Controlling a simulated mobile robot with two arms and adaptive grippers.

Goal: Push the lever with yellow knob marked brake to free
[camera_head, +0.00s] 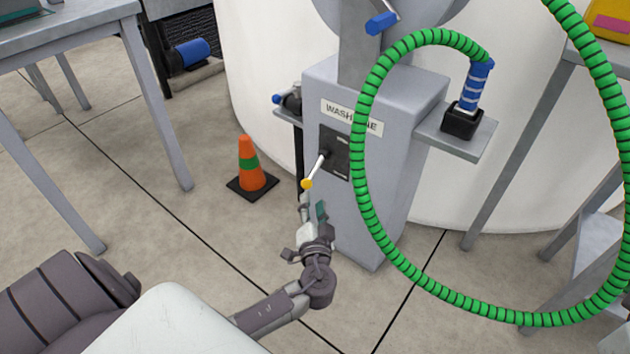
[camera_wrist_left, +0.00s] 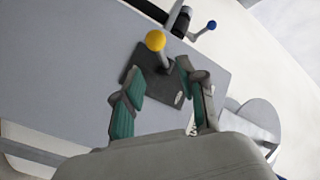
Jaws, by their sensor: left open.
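The lever (camera_head: 317,169) has a light shaft and a yellow knob (camera_head: 306,184). It sticks out from a dark plate (camera_head: 335,151) on the grey pedestal, its knob end angled down and to the left in the head view. The plate's markings are too small to read. My left gripper (camera_head: 312,208) is open and empty, just below the knob. In the left wrist view the knob (camera_wrist_left: 155,40) shows beyond and above the two teal-padded fingers (camera_wrist_left: 155,95), apart from them. My right gripper is not in view.
A green hose (camera_head: 362,190) loops in front of the pedestal (camera_head: 400,150) on the right, its blue end in a black holder on a side shelf (camera_head: 470,146). A blue-knobbed valve (camera_head: 290,100) is at the left. An orange cone (camera_head: 250,165) stands on the floor.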

